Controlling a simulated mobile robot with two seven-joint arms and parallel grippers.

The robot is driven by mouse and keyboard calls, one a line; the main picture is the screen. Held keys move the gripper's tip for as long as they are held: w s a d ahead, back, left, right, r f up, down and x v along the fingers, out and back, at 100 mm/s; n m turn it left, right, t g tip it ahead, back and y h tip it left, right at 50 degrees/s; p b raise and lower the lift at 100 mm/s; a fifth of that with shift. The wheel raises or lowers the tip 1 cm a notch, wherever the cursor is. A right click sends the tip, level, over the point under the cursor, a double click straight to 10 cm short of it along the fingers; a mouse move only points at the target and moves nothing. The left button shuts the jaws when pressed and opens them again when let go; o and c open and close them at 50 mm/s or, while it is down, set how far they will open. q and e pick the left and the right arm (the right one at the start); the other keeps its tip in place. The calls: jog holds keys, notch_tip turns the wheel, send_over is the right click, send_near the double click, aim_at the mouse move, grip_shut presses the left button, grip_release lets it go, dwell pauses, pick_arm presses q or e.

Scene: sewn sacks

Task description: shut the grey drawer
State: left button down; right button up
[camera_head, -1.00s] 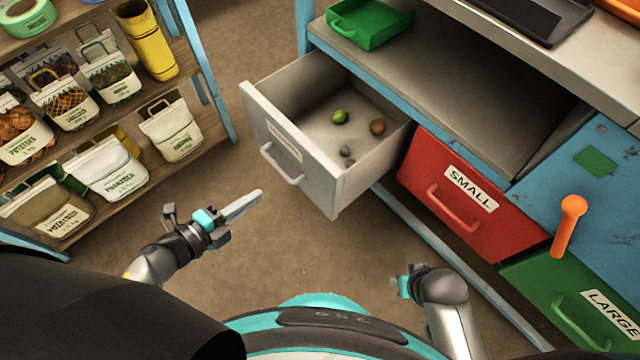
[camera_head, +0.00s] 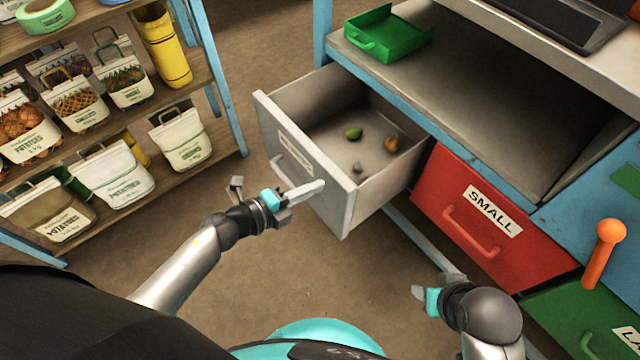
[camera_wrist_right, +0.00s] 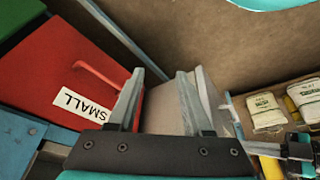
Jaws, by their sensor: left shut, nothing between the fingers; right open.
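The grey drawer (camera_head: 318,172) stands pulled out of the blue-framed bench, its front facing lower left, with a grey bar handle and a label. Inside it lie a green lump (camera_head: 353,133), a brown lump (camera_head: 391,143) and a small grey stone (camera_head: 357,167). My left gripper (camera_head: 318,188) is shut and empty, its fingertips close to the lower part of the drawer front; I cannot tell whether they touch. My right gripper (camera_head: 420,294) is low in front of the red drawer; the right wrist view shows it (camera_wrist_right: 160,90) open, with the grey drawer beyond its fingers.
The closed red SMALL drawer (camera_head: 467,215) is right of the grey one, with a green drawer (camera_head: 590,325) and an orange handle (camera_head: 604,252) further right. A green tray (camera_head: 388,35) sits on the bench shelf. A rack of sacks (camera_head: 185,140) stands at left. Floor between is clear.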

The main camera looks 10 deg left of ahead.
pick_arm(q)
jog(key=shift+w+d, duration=0.65)
jog(key=shift+w, duration=0.2)
pick_arm(e)
jog(key=shift+r, duration=0.45)
